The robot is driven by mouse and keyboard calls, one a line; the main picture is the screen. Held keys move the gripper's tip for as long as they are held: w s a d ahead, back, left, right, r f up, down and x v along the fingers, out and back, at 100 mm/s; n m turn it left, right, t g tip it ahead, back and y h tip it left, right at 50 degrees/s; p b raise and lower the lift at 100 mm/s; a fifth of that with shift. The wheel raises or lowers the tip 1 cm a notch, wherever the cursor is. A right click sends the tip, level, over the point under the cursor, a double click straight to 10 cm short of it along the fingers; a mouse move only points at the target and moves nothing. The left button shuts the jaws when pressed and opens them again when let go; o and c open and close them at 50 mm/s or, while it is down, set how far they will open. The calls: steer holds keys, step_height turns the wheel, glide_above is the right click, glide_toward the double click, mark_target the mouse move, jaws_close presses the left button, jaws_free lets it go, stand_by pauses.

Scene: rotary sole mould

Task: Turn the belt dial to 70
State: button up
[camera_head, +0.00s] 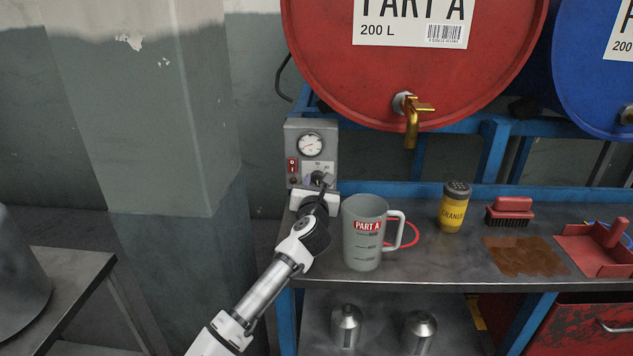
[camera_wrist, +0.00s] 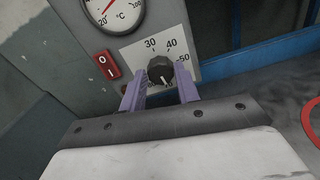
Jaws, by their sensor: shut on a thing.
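The belt dial is a dark round knob (camera_wrist: 160,70) on a white scale plate (camera_wrist: 135,52) with 30, 40 and 50 legible around its upper side. The lower part of the scale is hidden behind my gripper. A small pale mark shows low on the knob's face, but I cannot read a setting from it. My gripper (camera_wrist: 160,80) has its two purple fingers on either side of the knob and is shut on it. In the head view, my gripper (camera_head: 319,182) is at the lower front of the grey control box (camera_head: 301,130) and covers the dial.
A temperature gauge (camera_head: 311,145) and red switch (camera_head: 292,165) sit beside the dial. A grey PART A jug (camera_head: 362,250) stands close right of my arm. A yellow shaker (camera_head: 452,212) and red brush (camera_head: 511,210) are farther right. A brass tap (camera_head: 412,125) hangs above.

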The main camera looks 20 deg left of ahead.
steer(key=shift+m, duration=0.6)
steer(key=o, duration=1)
steer(key=shift+c, duration=0.2)
steer(key=b+v, duration=0.1)
steer(key=v, duration=1.3)
steer(key=shift+w, duration=0.1)
